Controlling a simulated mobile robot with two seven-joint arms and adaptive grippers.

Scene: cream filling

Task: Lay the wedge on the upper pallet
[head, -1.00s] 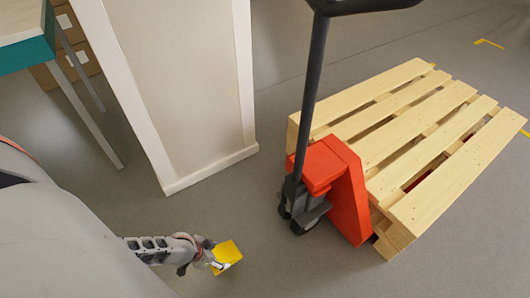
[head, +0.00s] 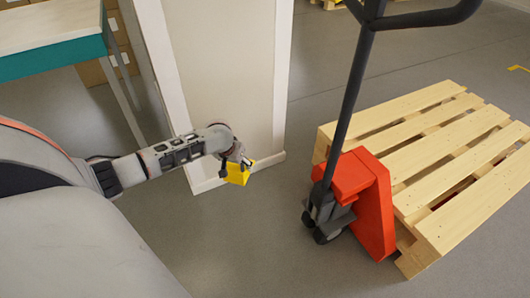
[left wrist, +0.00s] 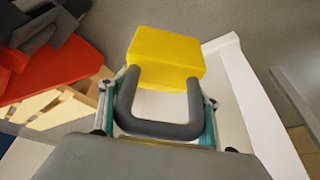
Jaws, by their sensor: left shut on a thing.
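The yellow wedge (head: 238,173) is held in my left gripper (head: 236,166), off the floor in front of the white pillar. In the left wrist view the wedge (left wrist: 164,56) sticks out beyond the fingers of the left gripper (left wrist: 158,100), which is shut on it. A wooden pallet (head: 450,150) with light slats lies to the right, on a red pallet jack; its top is bare. Part of the pallet (left wrist: 68,110) also shows at the left of the left wrist view. The wedge is well apart from the pallet. My right gripper is not in view.
The red pallet jack (head: 368,190) with its tall dark handle (head: 352,95) stands between my left gripper and the pallet. The pillar (head: 222,70) is close behind the gripper. A teal-edged table (head: 50,45) stands at the far left. The floor in front is clear.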

